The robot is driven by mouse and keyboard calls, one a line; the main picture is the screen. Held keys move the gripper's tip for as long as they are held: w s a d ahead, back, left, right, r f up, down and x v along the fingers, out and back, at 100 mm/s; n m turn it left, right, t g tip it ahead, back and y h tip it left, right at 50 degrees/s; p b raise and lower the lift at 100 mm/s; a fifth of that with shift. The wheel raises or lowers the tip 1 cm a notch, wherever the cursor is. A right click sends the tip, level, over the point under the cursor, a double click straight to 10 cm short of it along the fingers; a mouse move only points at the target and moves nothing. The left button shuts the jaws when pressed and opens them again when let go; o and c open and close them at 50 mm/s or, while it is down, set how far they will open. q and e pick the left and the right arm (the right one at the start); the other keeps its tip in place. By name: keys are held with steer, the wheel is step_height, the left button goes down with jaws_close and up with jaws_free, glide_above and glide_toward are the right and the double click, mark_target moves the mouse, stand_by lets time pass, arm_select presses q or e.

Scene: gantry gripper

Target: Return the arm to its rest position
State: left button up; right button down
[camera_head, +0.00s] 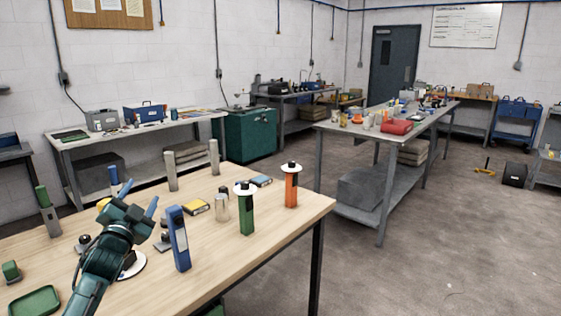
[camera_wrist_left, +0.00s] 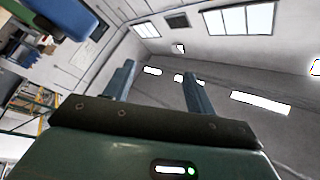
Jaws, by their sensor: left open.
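My left arm comes up from the lower left in the head view, over the wooden table (camera_head: 290,222). Its gripper (camera_head: 134,192) is raised above the table, with its two blue fingers apart and pointing up. In the left wrist view the gripper (camera_wrist_left: 155,82) shows both fingers spread with nothing between them, against the far wall and ceiling lights. My right gripper is in neither view.
A blue upright block (camera_head: 178,238) stands just right of the left gripper. A green post (camera_head: 246,215) and an orange post (camera_head: 291,188), each with a white disc, stand farther right. A green tray (camera_head: 35,301) lies lower left. The table's right end is clear.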

arm_select(q)
step_height(320, 180, down, 8)
steer(key=a+n+g+y, duration=0.1)
steer(key=n+g, duration=0.3)
steer(key=n, duration=0.3)
steer(key=s+d+f+g, duration=0.1)
steer(key=s+d+f, duration=0.2)
steer(key=s+f, duration=0.1)
steer(key=s+d+f+m+h, duration=0.1)
steer(key=s+d+f, duration=0.2)
steer(key=f, duration=0.3)
steer(key=s+d+f+g+h, duration=0.1)
steer(key=s+d+f, duration=0.2)
steer(key=s+f, duration=0.2)
steer(key=shift+s+d+f+g, duration=0.15)
steer(key=shift+s+f+g, duration=0.15)
steer(key=shift+s+f, duration=0.1)
steer(key=s+d+f+g+h, duration=0.1)
steer(key=s+d+f, duration=0.2)
steer(key=s, duration=0.5)
steer(key=s+d+f+g+h, duration=0.1)
steer(key=s+d, duration=0.3)
steer(key=s, duration=0.5)
steer(key=s+d+f+g, duration=0.1)
steer(key=s+d+f, duration=0.3)
steer(key=s, duration=0.5)
steer(key=shift+f+g+h, duration=0.35)
steer(key=shift+g+h, duration=0.05)
steer(key=shift+s+d, duration=0.1)
